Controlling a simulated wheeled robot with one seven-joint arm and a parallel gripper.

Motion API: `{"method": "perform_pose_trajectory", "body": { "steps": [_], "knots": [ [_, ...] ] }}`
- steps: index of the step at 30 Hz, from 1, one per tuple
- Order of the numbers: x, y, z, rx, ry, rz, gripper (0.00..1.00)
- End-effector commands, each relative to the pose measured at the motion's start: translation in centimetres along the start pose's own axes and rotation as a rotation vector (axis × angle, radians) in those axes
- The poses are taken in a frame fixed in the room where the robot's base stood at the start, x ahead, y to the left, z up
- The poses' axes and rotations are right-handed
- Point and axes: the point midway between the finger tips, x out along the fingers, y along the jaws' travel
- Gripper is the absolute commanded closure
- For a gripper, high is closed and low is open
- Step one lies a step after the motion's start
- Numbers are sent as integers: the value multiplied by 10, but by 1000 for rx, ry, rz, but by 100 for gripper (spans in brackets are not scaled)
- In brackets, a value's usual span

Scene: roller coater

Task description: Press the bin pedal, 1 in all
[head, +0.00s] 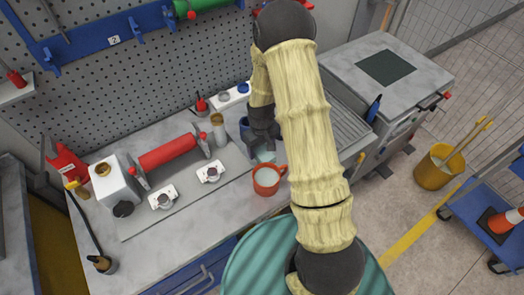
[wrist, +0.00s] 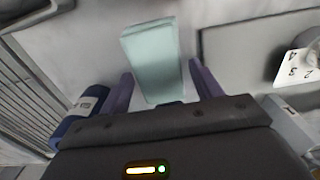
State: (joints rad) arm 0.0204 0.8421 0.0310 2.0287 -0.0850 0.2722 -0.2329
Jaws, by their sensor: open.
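No bin pedal can be made out in either view. A large teal ribbed round thing (head: 240,272) stands at the bottom of the head view, partly hidden behind my arm; I cannot tell whether it is the bin. My gripper (head: 264,143) is over the bench, pointing down, open. In the wrist view my gripper (wrist: 161,74) has its two fingers apart, with a pale green block or folded cloth (wrist: 152,50) showing between and beyond them. The same pale green thing (head: 265,156) shows just below the fingers in the head view. I cannot tell whether they touch it.
An orange-red mug (head: 267,180) stands close to my gripper, and a dark blue container (wrist: 78,118) is beside it. A red roller (head: 168,153) lies left on the bench.

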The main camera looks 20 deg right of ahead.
Motion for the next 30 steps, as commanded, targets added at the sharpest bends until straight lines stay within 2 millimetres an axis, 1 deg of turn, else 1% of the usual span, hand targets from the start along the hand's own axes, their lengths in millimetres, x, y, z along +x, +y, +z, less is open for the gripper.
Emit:
{"method": "perform_pose_trajectory", "body": {
  "steps": [3,6,20,21,23,24,26,27,30],
  "knots": [
    [9,0,0,0,-1,0,35],
    [12,0,0,0,0,0,35],
    [12,0,0,1,0,0,35],
    [12,0,0,1,0,0,39],
    [12,0,0,1,0,0,51],
    [12,0,0,1,0,0,59],
    [12,0,0,1,0,0,69],
    [11,0,0,1,0,0,73],
    [11,0,0,1,0,0,73]
  ]
}}
